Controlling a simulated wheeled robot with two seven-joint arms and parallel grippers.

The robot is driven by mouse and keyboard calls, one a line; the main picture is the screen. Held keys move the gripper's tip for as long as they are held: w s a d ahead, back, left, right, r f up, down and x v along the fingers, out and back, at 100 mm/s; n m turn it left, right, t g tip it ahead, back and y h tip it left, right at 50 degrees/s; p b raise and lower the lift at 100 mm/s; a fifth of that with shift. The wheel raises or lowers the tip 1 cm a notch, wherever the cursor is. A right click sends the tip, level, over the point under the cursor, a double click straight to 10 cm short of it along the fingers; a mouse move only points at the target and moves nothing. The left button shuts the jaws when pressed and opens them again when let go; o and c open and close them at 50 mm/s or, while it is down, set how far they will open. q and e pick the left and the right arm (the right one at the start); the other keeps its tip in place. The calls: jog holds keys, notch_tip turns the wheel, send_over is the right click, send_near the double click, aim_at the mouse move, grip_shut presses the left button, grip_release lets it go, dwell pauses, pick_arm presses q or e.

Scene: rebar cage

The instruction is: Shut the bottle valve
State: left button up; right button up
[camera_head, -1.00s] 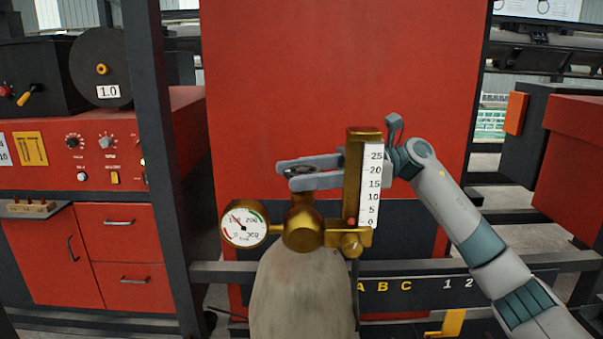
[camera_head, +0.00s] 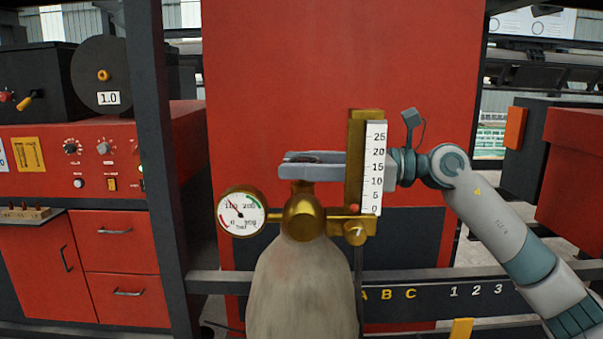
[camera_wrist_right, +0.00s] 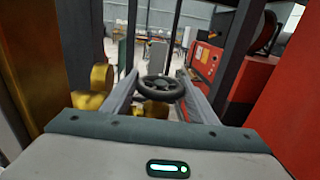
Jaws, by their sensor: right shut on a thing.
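The bottle (camera_head: 300,285) is a pale, worn cylinder standing at the front centre, with a brass valve body (camera_head: 303,216) on its top. The valve's dark handwheel (camera_head: 312,158) sits above the brass stem. My right gripper (camera_head: 300,165) comes in from the right, behind the brass flow tube, and is shut on the handwheel. In the right wrist view the round black handwheel (camera_wrist_right: 159,88) lies between the two fingers (camera_wrist_right: 155,95). My left gripper is in neither view.
A round pressure gauge (camera_head: 241,212) is left of the valve. A flow tube with a white scale (camera_head: 373,168) stands right of it, close to my right wrist. A red cabinet (camera_head: 340,60) is behind, and a dark rail (camera_head: 450,290) labelled ABC 123 crosses below.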

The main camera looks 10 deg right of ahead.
jog(key=o, duration=1)
jog(key=shift+d, duration=0.1)
jog(key=shift+s+d+f+b, duration=0.1)
jog(key=shift+s+d+b, duration=0.05)
jog(key=shift+d+b, duration=0.35)
jog(key=shift+b+v, duration=3.3)
jog(key=shift+v, duration=4.8)
